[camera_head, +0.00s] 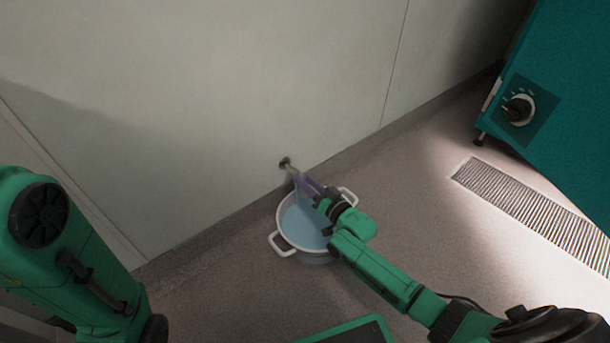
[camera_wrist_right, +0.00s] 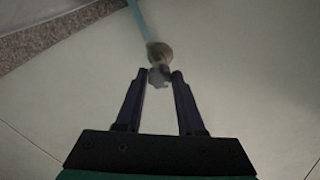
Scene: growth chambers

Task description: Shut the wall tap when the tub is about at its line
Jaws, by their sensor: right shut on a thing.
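The wall tap (camera_head: 285,162) sticks out low on the pale wall. In the right wrist view, the tap (camera_wrist_right: 160,54) has a small grey handle (camera_wrist_right: 159,77) between the fingertips of my right gripper (camera_wrist_right: 160,74). My right gripper (camera_head: 297,179) is shut on this handle, above the tub. A blue stream of water (camera_wrist_right: 140,20) runs from the tap. The white tub (camera_head: 275,243) with two side handles stands on the floor below and holds light blue water (camera_head: 302,228). The arm covers part of its rim, and I cannot make out its line. My left gripper is out of view.
A teal cabinet (camera_head: 575,100) with a round dial (camera_head: 519,109) stands at the right. A floor grate (camera_head: 535,210) lies in front of it. The floor between tub and grate is clear apart from my right arm.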

